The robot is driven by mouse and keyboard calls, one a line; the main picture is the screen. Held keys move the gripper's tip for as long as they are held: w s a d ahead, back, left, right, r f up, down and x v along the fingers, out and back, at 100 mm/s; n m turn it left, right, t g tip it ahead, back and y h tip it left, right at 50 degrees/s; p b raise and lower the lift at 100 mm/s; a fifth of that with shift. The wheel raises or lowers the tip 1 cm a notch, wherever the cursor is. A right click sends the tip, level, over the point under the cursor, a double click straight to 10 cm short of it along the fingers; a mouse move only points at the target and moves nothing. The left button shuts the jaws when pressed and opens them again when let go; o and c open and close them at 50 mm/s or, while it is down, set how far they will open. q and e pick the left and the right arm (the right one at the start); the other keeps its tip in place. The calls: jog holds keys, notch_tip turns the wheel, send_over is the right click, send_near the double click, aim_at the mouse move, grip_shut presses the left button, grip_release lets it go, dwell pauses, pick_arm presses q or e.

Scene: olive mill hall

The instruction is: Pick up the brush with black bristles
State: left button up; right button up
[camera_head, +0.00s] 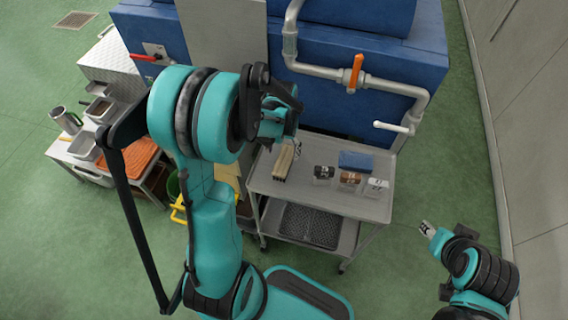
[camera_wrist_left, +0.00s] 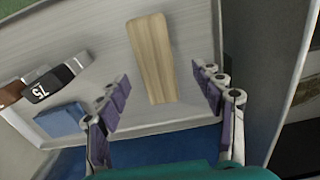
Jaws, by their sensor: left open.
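A light wooden piece, seemingly the brush (camera_head: 284,161), lies at the left end of the grey cart top. In the left wrist view the wooden piece (camera_wrist_left: 152,55) shows as a long flat block; I see no black bristles on it there. My left gripper (camera_head: 297,147) is above that end of the cart, its fingertips partly hidden by its own wrist. In the wrist view the left gripper (camera_wrist_left: 163,79) is open, its purple-padded fingers on either side of the block's near end with gaps. My right gripper (camera_head: 427,229) is right of the cart, away from it.
The cart top (camera_head: 328,197) also holds a blue block (camera_head: 356,161) and small black, brown and white labelled items (camera_head: 350,179). A blue machine with a grey pipe (camera_head: 330,67) stands behind. A side table (camera_head: 60,150) with containers is at left.

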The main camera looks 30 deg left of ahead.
aim_at(284, 158)
pick_arm(q)
jog(key=f, duration=0.1)
jog(key=f+b, duration=0.1)
jog(key=f, duration=0.1)
jog(key=f+b, duration=0.1)
jog(key=f, duration=0.1)
jog(key=shift+d+f, duration=0.1)
jog(key=shift+d, duration=0.2)
jog(key=c, duration=1.3)
jog(key=shift+r, duration=0.25)
notch_tip(284, 158, up, 5)
jog(key=shift+f+p, duration=0.2)
jog(key=shift+p, duration=0.9)
jog(key=s+d+r+p, duration=0.3)
jog(key=s+r, duration=0.3)
jog(key=s, duration=0.5)
jog(key=shift+d+p, duration=0.15)
jog(key=shift+p, duration=0.2)
jog(key=shift+r, duration=0.1)
